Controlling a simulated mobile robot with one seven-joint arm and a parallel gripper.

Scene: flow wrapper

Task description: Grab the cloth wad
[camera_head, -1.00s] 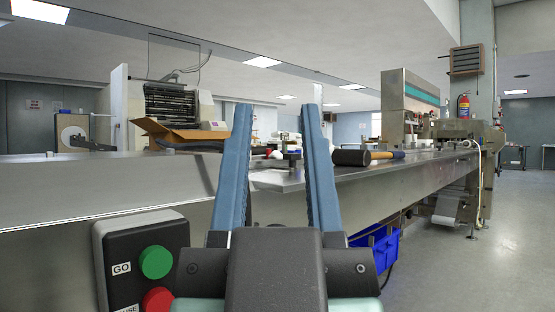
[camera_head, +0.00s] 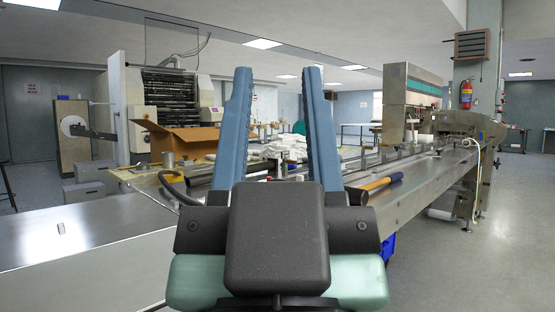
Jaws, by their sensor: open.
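A white crumpled heap (camera_head: 288,147) that looks like the cloth wad shows beyond my gripper, among the items on the long metal machine. It is seen between and just past the blue fingers, and the right finger hides part of it. My gripper (camera_head: 278,72) is open, its two blue fingers pointing forward and up with nothing between them. The gripper is nearer to me than the heap and apart from it.
A hammer with a yellow and blue handle (camera_head: 381,183) lies on the machine to the right of my gripper. An open cardboard box (camera_head: 180,137) stands behind at the left. Open floor (camera_head: 470,270) lies at the right.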

